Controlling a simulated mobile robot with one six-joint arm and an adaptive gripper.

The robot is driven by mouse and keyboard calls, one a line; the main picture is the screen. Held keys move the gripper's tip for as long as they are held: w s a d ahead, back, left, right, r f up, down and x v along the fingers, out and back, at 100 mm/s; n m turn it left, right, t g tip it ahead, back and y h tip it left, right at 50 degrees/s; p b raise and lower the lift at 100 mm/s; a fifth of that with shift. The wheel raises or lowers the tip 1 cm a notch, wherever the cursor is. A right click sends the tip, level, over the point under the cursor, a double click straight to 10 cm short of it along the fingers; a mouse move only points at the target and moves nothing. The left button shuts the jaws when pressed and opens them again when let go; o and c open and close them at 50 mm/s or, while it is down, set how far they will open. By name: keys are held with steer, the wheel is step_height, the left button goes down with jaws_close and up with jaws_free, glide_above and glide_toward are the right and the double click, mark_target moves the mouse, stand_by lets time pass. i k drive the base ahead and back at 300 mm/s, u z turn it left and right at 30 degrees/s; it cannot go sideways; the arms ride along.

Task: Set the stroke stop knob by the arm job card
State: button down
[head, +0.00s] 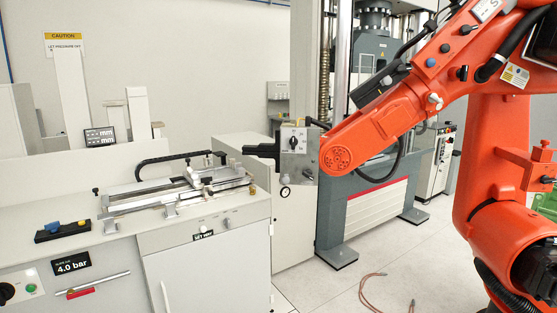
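A black knob with a pointer (293,143) sits on a white plate on the grey block (311,173) at the end of an orange industrial arm (375,135). The knob's setting is too small to read for sure. Dark jaws (262,151) stick out left from this block, over the bench's right end. A white tag (487,8) on the orange arm is cut off at the top edge; only an "S" shows. I cannot tell whether it is the job card. My own gripper is not in view.
A bench (150,238) at left carries a metal slide fixture (175,192) and a black block with blue and yellow buttons (62,230). A display (71,263) reads 4.0 bar. A testing machine (375,205) stands behind. A reddish hose (375,292) lies on the floor.

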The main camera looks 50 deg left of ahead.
mark_target(294, 142)
steer(key=u, duration=1.8)
steer(key=k, duration=0.9)
steer(key=u, duration=0.05)
steer(key=i, duration=0.6)
